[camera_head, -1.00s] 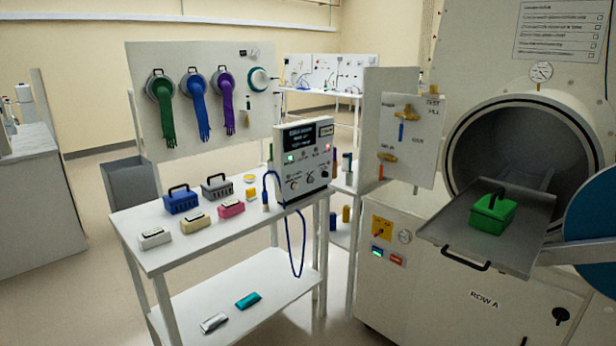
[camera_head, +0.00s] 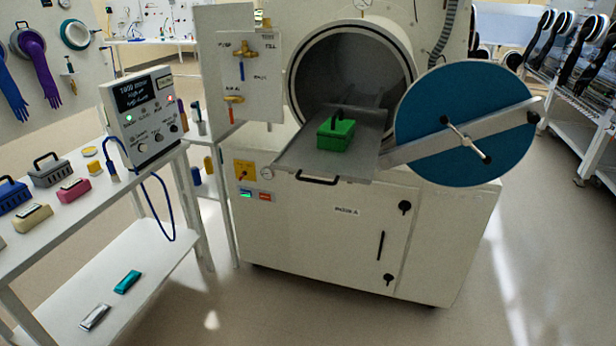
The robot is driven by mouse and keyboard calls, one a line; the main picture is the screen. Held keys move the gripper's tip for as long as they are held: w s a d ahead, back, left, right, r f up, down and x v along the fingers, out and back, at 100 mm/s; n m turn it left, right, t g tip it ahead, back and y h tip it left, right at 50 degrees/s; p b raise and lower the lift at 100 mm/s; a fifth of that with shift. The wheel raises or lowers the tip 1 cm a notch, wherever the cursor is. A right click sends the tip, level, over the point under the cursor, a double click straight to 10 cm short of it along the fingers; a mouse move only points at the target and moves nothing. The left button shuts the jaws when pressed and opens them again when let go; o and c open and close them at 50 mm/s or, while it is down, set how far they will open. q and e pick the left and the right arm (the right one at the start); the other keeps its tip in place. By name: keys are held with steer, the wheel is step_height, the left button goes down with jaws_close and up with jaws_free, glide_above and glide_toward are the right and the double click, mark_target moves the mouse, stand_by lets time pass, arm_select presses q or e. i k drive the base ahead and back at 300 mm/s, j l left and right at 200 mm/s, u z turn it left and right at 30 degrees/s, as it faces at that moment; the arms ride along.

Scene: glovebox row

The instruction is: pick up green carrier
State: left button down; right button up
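The green carrier (camera_head: 336,135) is a small green box with a dark handle on top. It sits upright on the grey sliding tray (camera_head: 296,158), which sticks out of the round chamber opening (camera_head: 352,66). The tray has a black handle at its front edge. Neither of my grippers shows in the head view, so nothing of mine is seen touching the carrier.
The blue round door (camera_head: 430,105) stands open right of the tray, with a metal bar across it. A white table (camera_head: 85,215) at the left holds a control box (camera_head: 142,115) and several carriers. The floor (camera_head: 330,310) in front of the chamber cabinet (camera_head: 290,220) is clear.

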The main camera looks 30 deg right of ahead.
mark_target(336, 135)
steer(key=i+l, duration=0.15)
steer(key=i, duration=0.45)
steer(key=i+l+z, duration=0.15)
steer(key=i, duration=0.45)
